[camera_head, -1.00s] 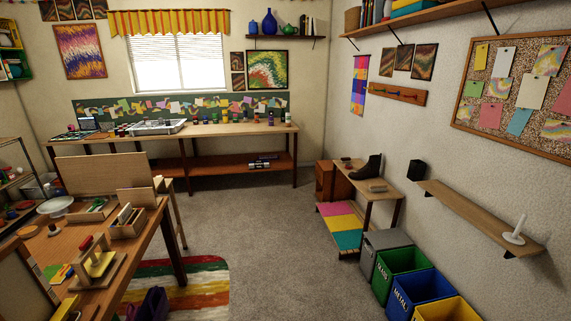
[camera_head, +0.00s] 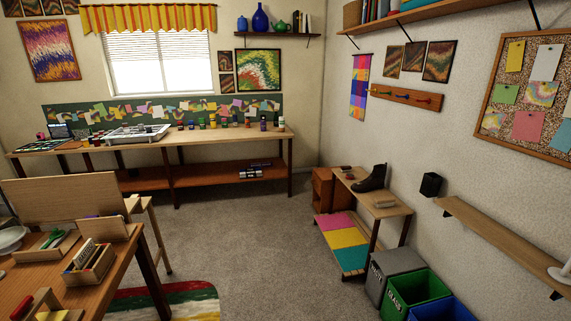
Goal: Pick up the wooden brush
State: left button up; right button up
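A small block-shaped item that looks like the wooden brush (camera_head: 385,204) lies on the near part of a low wooden bench (camera_head: 398,212) against the right wall. It is too small to make out bristles. A dark boot (camera_head: 371,178) stands behind it on the bench, and a small dark reddish item (camera_head: 348,175) lies farther back. Neither of my grippers shows in the head view.
A grey bin (camera_head: 392,265), a green bin (camera_head: 412,290) and a blue bin (camera_head: 445,309) stand in front of the bench. A cluttered table (camera_head: 120,255) is at left. Carpet between is clear.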

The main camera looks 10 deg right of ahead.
aim_at(389, 201)
jog(key=i+z, duration=0.25)
jog(key=i, duration=0.55)
jog(key=i+j+z, duration=0.1)
jog(key=i+z, duration=0.2)
jog(key=i, duration=0.5)
jog(key=i+z, duration=0.25)
jog(key=i, duration=0.3)
jog(key=i+j+z, duration=0.1)
jog(key=i+z, duration=0.15)
jog(key=i, duration=0.3)
jog(key=i+j+z, duration=0.25)
jog(key=i, duration=0.25)
